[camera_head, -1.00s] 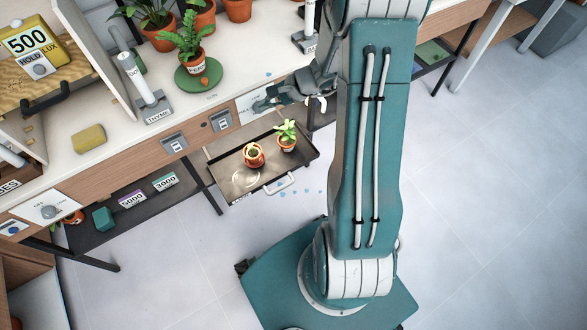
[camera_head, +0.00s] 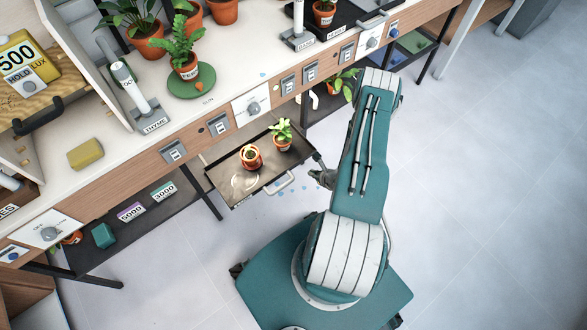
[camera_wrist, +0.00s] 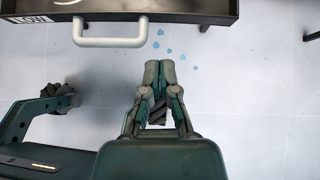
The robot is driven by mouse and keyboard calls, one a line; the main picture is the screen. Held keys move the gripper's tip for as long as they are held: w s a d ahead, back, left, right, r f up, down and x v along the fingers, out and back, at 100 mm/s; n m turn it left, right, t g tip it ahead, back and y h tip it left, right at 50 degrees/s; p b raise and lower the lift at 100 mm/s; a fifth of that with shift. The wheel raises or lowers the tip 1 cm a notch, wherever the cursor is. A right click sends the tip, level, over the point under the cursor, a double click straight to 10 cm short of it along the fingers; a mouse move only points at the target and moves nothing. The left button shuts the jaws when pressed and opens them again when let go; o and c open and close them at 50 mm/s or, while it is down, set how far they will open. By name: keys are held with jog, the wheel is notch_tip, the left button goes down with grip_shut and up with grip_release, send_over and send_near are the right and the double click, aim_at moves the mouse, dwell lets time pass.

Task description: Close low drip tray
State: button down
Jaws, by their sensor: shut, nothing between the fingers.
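The low drip tray (camera_head: 226,182) is a dark shallow tray pulled out from under the bench, with two small potted plants in it. Its pale handle (camera_head: 281,184) is on the front face, and the handle also shows in the wrist view (camera_wrist: 110,42) beside a label partly reading "LOW". My gripper (camera_head: 322,178) is just off the tray's front right corner in the head view. In the wrist view my gripper (camera_wrist: 160,66) is shut and empty, pointing toward the tray front, to the right of the handle and apart from it.
Blue drops (camera_wrist: 168,50) lie on the floor in front of the tray. The bench (camera_head: 205,110) above carries knobs, switches and potted plants. A lower shelf (camera_head: 150,215) with number cards lies to the left. Open floor (camera_head: 480,200) lies to the right.

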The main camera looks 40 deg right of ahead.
notch_tip(320, 180, down, 2)
jog(key=s+f+m, duration=0.1)
jog(key=s, duration=0.1)
send_near(293, 167)
jog(key=s+f+x, duration=0.1)
jog(key=x, duration=0.5)
jog(key=shift+w+a+r+h, duration=0.1)
jog(key=shift+w+h, duration=0.05)
jog(key=shift+w, duration=0.25)
jog(key=shift+w+r+h, duration=0.1)
jog(key=shift+w+h, duration=0.05)
jog(key=shift+w, duration=0.25)
